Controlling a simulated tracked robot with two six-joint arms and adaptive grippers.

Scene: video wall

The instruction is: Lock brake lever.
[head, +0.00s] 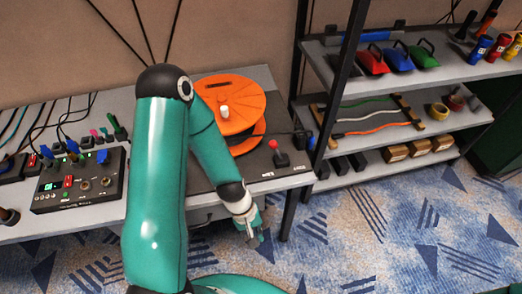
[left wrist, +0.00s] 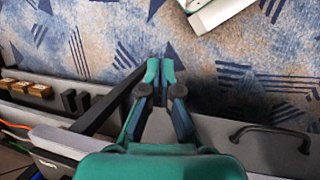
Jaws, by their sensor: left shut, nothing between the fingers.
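The brake lever (head: 275,146) has a red knob and stands on a small dark base near the right end of the grey table. It is just right of the orange reel (head: 240,91), and its tilt is hard to judge. My left gripper (head: 252,236) is beyond the table's front edge, below and left of the lever, pointing down over the floor. It is apart from the lever. In the left wrist view my left gripper (left wrist: 160,72) has its fingertips together with nothing between them. The lever does not show there. My right gripper is not in view.
A black control box (head: 78,188) with switches and cables lies on the table at left. A shelf rack (head: 440,73) with scoops, cords and boxes stands at right, its black post close to the lever. A dark handle (left wrist: 270,132) shows in the left wrist view. Patterned carpet lies in front.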

